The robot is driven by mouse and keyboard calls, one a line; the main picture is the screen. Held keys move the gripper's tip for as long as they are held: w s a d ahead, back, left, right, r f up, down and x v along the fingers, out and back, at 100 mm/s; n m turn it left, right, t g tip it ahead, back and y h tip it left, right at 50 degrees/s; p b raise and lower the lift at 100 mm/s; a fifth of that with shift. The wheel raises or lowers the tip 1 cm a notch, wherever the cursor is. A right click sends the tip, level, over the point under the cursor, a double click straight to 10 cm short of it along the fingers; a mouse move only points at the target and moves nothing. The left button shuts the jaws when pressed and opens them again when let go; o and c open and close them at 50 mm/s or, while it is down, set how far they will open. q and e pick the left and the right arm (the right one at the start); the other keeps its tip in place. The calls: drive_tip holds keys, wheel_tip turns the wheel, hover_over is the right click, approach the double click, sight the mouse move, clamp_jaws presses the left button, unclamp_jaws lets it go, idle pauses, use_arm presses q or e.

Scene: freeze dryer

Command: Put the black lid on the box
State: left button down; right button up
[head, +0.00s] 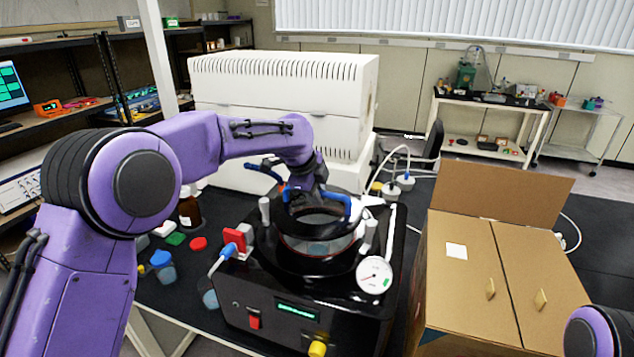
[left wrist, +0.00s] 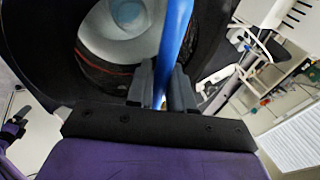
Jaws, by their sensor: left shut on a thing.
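My left gripper (head: 318,193) is over the round clear chamber (head: 318,244) on top of the black freeze dryer (head: 285,308). It is shut on a blue bar-like handle (head: 347,208), which also shows between the fingers in the left wrist view (left wrist: 174,45). Black round parts (left wrist: 40,55) lie around and beneath the handle; I cannot tell how much of this is the black lid, or whether it touches the chamber. A pale disc (left wrist: 120,40) shows inside the chamber. A cardboard box (head: 455,285) with its back flap raised stands at the right.
A white ribbed machine (head: 280,85) stands behind the dryer. Black tabletop is bare at the right (head: 600,225).

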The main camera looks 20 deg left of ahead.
sight(319, 208)
use_arm(q)
drive_tip(key=x, duration=0.3)
drive_tip(key=a+x, duration=0.1)
drive_tip(key=x, duration=0.1)
drive_tip(key=shift+w+d+f, duration=0.1)
drive_tip(key=shift+w, duration=0.1)
drive_tip(key=shift+f+b, duration=0.3)
drive_tip(key=shift+b, duration=0.1)
drive_tip(key=shift+s+f, duration=0.1)
drive_tip(key=shift+s, duration=0.55)
drive_tip(key=shift+w+f, duration=0.2)
drive_tip(key=shift+w, duration=0.15)
drive_tip(key=shift+s+r, duration=0.2)
drive_tip(key=shift+s, duration=0.05)
drive_tip(key=shift+d, duration=0.1)
use_arm(e)
drive_tip(key=shift+w+f, duration=0.35)
drive_tip(key=shift+w, duration=0.1)
use_arm(q)
drive_tip(key=shift+f, duration=0.15)
drive_tip(key=shift+w+p, duration=0.1)
drive_tip(key=shift+p, duration=0.35)
use_arm(e)
drive_tip(key=shift+r, duration=0.25)
use_arm(q)
drive_tip(key=shift+f, duration=0.7)
use_arm(e)
drive_tip(key=shift+f, duration=0.2)
